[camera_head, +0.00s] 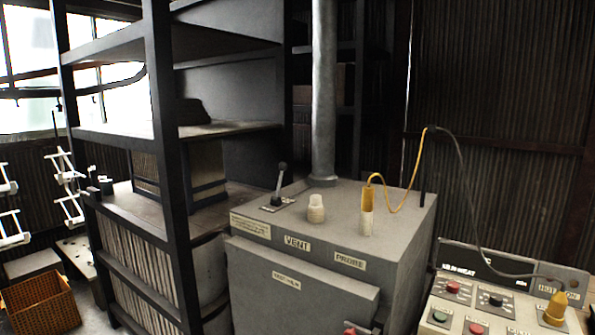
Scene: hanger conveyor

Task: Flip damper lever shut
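A lever (279,183) with a dark round knob stands on the top of the grey kiln box (385,207), at its left side. It rises from a small labelled plate (272,204) and is close to upright, its knob leaning slightly right in the picture. The label on its plate is too small to read. I take this to be the damper lever. Neither of my grippers is in view.
A pale vent plug (316,208) and a yellow-topped probe (367,208) with a cable stand right of the lever. A metal pipe (324,90) rises behind. A control panel (505,300) is at right, shelving (165,130) at left, a wicker basket (40,303) lower left.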

